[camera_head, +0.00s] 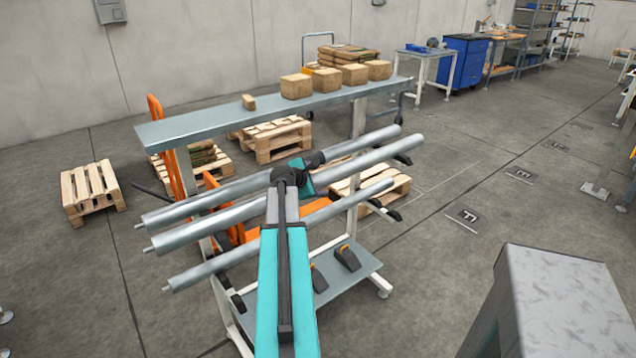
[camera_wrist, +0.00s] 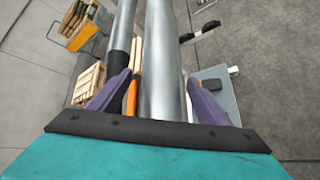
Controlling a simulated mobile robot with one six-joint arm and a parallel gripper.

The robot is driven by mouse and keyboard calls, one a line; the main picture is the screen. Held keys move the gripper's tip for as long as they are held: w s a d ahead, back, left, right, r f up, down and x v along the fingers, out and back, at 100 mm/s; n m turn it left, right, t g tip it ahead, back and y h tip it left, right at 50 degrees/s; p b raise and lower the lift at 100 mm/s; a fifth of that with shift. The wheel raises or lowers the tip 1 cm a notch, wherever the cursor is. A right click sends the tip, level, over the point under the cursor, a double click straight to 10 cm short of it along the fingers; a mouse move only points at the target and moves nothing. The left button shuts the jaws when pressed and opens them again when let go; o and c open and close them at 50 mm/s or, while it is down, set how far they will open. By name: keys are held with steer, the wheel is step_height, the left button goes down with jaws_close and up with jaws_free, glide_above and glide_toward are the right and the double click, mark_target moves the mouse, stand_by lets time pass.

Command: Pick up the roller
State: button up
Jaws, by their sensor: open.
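Three long grey metal rollers lie side by side on a rack in the head view: an upper one (camera_head: 355,145), a middle one (camera_head: 215,223) and a lower one (camera_head: 230,258). My arm covers part of them. In the wrist view, my gripper (camera_wrist: 157,95) is open, with its purple fingers spread on both sides of one thick roller (camera_wrist: 163,60). That roller passes between the fingers; I cannot tell if they touch it. A second roller (camera_wrist: 123,30) with a dark section runs just left, partly behind the left finger. In the head view the fingertips are hidden.
The rack's long grey shelf (camera_head: 200,124) stands behind the rollers with several cardboard boxes (camera_head: 297,86) on it. A lower grey shelf (camera_head: 360,275) is underneath. Wooden pallets (camera_head: 92,190) and an orange pallet truck (camera_head: 158,125) stand near. Open floor lies to the right.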

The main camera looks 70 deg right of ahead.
mark_target(317, 176)
jaws_close()
steer(key=shift+r, duration=0.1)
stand_by(0.5)
steer(key=shift+r, duration=0.15)
steer(key=shift+d+r+b, duration=0.1)
steer(key=shift+r+b, duration=0.35)
steer(key=shift+r, duration=4.4)
